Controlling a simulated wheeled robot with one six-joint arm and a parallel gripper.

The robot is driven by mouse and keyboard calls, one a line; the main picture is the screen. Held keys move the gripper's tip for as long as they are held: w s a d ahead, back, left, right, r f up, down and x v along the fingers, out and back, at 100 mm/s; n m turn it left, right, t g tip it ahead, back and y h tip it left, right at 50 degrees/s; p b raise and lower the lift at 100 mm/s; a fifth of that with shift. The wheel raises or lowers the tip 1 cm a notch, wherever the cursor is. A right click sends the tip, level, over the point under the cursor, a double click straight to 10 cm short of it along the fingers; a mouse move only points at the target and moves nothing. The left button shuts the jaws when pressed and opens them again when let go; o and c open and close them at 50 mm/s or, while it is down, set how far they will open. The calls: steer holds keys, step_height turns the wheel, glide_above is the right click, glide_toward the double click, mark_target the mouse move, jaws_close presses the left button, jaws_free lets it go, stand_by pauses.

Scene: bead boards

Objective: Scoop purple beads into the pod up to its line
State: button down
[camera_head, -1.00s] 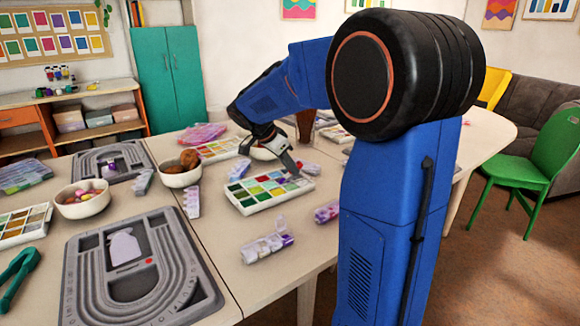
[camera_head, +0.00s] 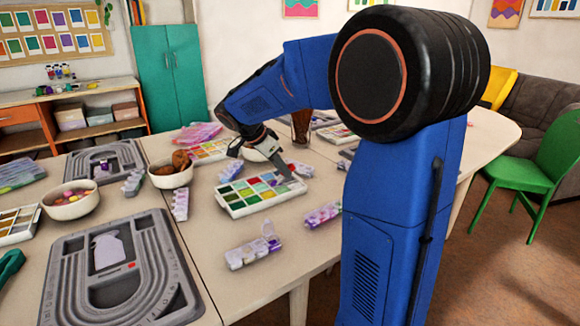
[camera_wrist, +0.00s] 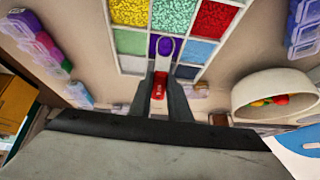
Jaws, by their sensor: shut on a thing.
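My gripper (camera_wrist: 161,100) is shut on the red handle of a small scoop (camera_wrist: 160,85). The scoop's pale end lies over the purple bead compartment (camera_wrist: 178,47) of the bead tray (camera_wrist: 132,65); whether it touches or holds beads I cannot tell. In the head view my gripper (camera_head: 285,172) reaches down over the back right part of the white bead tray (camera_head: 235,212). A clear pod strip (camera_head: 248,254) with a raised lid at its right end stands in front of the tray. It has purplish cells; its line is too small to see.
More pod strips lie right (camera_head: 323,214) and left (camera_head: 180,205) of the tray. A bowl (camera_head: 170,178) and a grey bead board (camera_head: 75,300) are farther left. A white bowl (camera_wrist: 245,100) is close by in the wrist view. Table around the front pod strip is clear.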

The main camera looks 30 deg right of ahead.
steer(key=shift+r, duration=0.15)
steer(key=shift+d+r, duration=0.2)
steer(key=shift+r, duration=0.45)
steer(key=shift+d+r, duration=0.15)
steer(key=shift+r, duration=0.5)
steer(key=y, duration=0.1)
steer(key=d+y, duration=0.2)
steer(key=shift+r+y, duration=0.25)
steer(key=shift+y, duration=0.15)
steer(key=shift+d+r+y, duration=0.35)
steer(key=shift+r+y, duration=0.35)
steer(key=shift+y, duration=0.3)
steer(key=shift+s, duration=0.1)
